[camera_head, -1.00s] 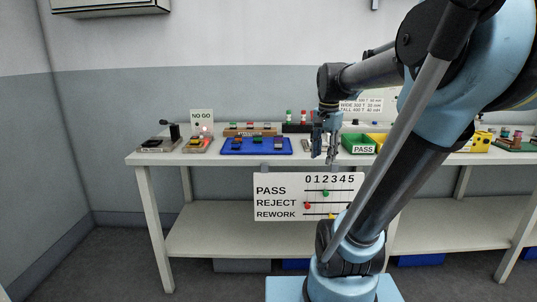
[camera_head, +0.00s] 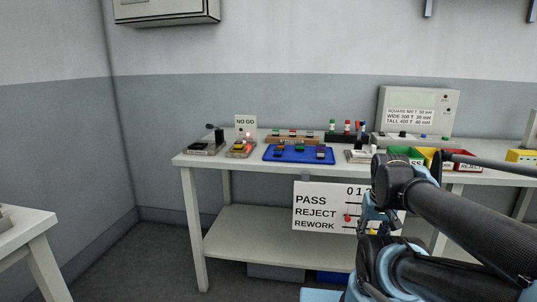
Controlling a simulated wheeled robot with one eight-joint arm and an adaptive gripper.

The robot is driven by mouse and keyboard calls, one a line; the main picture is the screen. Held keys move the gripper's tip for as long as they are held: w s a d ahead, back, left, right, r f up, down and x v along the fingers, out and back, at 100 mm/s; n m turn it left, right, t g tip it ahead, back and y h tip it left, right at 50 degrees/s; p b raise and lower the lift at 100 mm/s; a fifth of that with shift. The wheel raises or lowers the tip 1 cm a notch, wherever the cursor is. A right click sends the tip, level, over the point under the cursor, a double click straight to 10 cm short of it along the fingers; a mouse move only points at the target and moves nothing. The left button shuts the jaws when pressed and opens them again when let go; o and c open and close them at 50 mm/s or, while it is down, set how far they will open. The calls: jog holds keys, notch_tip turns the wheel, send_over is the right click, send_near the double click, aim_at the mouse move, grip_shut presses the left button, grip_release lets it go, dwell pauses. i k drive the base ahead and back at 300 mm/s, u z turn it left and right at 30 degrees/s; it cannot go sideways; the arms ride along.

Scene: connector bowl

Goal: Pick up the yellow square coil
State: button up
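A blue tray (camera_head: 299,158) lies on the workbench and holds several small dark-based coils. Their colours are hard to tell at this size, and I cannot pick out the yellow square coil for certain. A wooden rack (camera_head: 292,139) with several small coloured pieces stands just behind the tray. My gripper (camera_head: 372,218) hangs low in front of the bench, right of the tray and apart from it. It is small and partly hidden by my arm, so its fingers do not show clearly.
A NO GO sign (camera_head: 245,124) stands behind a small fixture with a red light. A green bin (camera_head: 405,152) and other bins stand on the right. A PASS/REJECT/REWORK board (camera_head: 318,207) hangs at the bench front. Another white table (camera_head: 22,230) is at lower left.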

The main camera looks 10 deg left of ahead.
aim_at(238, 145)
jog(key=k, duration=1.1)
jog(key=z, duration=0.15)
jog(key=i, duration=1.2)
jog(key=u, duration=0.75)
jog(key=i, duration=0.35)
jog(key=u, duration=0.05)
